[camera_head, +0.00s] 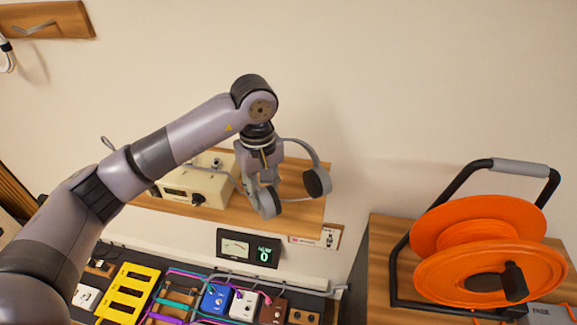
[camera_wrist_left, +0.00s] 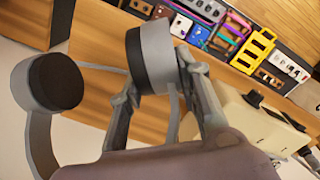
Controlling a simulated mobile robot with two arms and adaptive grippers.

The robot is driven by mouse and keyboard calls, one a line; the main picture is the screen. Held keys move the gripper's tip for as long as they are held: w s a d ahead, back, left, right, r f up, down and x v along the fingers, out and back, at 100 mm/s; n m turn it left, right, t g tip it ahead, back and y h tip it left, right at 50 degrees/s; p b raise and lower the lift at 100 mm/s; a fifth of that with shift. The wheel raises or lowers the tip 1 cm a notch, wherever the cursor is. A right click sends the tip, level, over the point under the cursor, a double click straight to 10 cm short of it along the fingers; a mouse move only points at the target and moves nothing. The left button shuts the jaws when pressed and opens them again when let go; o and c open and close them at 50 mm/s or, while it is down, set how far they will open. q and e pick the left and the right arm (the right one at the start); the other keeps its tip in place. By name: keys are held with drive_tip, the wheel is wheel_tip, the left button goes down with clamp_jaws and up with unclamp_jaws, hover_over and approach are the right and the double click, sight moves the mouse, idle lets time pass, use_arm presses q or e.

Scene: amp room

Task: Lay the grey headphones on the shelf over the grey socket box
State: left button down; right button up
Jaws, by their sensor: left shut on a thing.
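The grey headphones (camera_head: 316,160) have a grey band and dark ear pads. My left gripper (camera_head: 262,188) is shut on them at one ear cup. In the left wrist view that ear cup (camera_wrist_left: 152,58) sits between the fingers of the gripper (camera_wrist_left: 157,82), and the other cup (camera_wrist_left: 56,82) hangs free at the left. The headphones appear above the right part of a wooden wall shelf (camera_head: 240,217); contact with it cannot be told. A grey box (camera_head: 552,313), possibly the socket box, is partly cut off at the lower right. My right gripper is out of view.
A cream device (camera_head: 196,185) stands on the wall shelf, left of the headphones. A dark meter panel (camera_head: 249,246) is below it, above several pedals and a yellow rack (camera_head: 128,292). An orange cable reel (camera_head: 488,245) stands on a wooden surface (camera_head: 384,235) at right.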

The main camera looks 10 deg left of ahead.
use_arm(q)
drive_tip(key=d+r+n+h+p, duration=0.4)
drive_tip(key=n+h, duration=0.4)
drive_tip(key=n, duration=0.2)
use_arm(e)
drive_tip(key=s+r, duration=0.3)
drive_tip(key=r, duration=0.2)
use_arm(q)
drive_tip(key=shift+t, duration=0.3)
drive_tip(key=f+b, duration=0.1)
drive_tip(key=f, duration=0.1)
drive_tip(key=f+b, duration=0.1)
drive_tip(key=f, duration=0.1)
drive_tip(key=w+f+b, duration=0.1)
drive_tip(key=f, duration=0.2)
drive_tip(key=shift+b, duration=0.3)
drive_tip(key=shift+f+b, duration=0.75)
drive_tip(key=shift+b, duration=0.05)
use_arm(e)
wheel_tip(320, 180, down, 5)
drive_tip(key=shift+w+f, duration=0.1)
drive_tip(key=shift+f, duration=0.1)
